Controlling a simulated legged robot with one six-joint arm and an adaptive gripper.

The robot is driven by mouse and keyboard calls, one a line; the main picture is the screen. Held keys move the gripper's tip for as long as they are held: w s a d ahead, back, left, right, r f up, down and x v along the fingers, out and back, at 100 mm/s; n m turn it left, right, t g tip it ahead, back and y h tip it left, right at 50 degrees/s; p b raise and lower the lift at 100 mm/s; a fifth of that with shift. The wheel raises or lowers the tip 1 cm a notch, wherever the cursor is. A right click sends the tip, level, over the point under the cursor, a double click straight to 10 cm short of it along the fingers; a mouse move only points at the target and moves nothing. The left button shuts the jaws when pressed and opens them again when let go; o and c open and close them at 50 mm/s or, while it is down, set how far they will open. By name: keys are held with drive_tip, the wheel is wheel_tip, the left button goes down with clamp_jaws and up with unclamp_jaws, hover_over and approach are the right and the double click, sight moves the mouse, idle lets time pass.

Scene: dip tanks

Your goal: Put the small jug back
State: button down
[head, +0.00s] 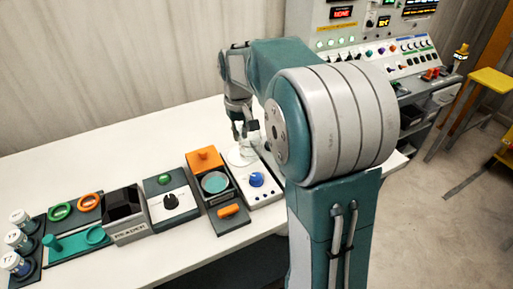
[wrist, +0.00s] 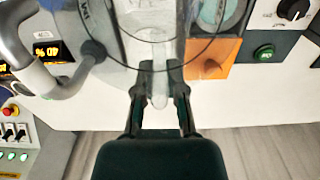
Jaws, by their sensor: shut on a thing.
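The small jug is clear and hard to see; in the head view (head: 241,156) it is at the stirrer-like unit with the blue knob (head: 256,180). In the wrist view the jug's round clear rim (wrist: 205,52) shows at the top, with part of it cut off by the frame edge. My gripper (wrist: 160,78) is shut on a pale clear part of the jug, seemingly its handle. In the head view my gripper (head: 246,130) is just above and behind that unit. I cannot tell whether the jug touches the surface beneath it.
An orange block (head: 204,158), a teal dish (head: 215,182), a black-knob unit (head: 170,200), a dark box (head: 125,214) and several small bottles (head: 18,240) line the white table (head: 120,150). A grey curved bar (wrist: 50,80) is near the jug. A control console (head: 370,60) stands behind.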

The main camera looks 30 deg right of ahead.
drive_tip(key=shift+s, duration=0.3)
drive_tip(key=w+f, duration=0.3)
drive_tip(key=w, duration=0.1)
drive_tip(key=w+d+f, duration=0.1)
drive_tip(key=w+f, duration=0.2)
drive_tip(key=w, duration=0.1)
drive_tip(key=w+d+f, duration=0.1)
drive_tip(key=w+f, duration=0.2)
drive_tip(key=w, duration=0.2)
drive_tip(key=shift+d, duration=0.25)
drive_tip(key=shift+w+f, duration=0.35)
drive_tip(key=shift+f, duration=1.6)
drive_tip(key=shift+f, duration=0.1)
drive_tip(key=c, duration=0.7)
unclamp_jaws()
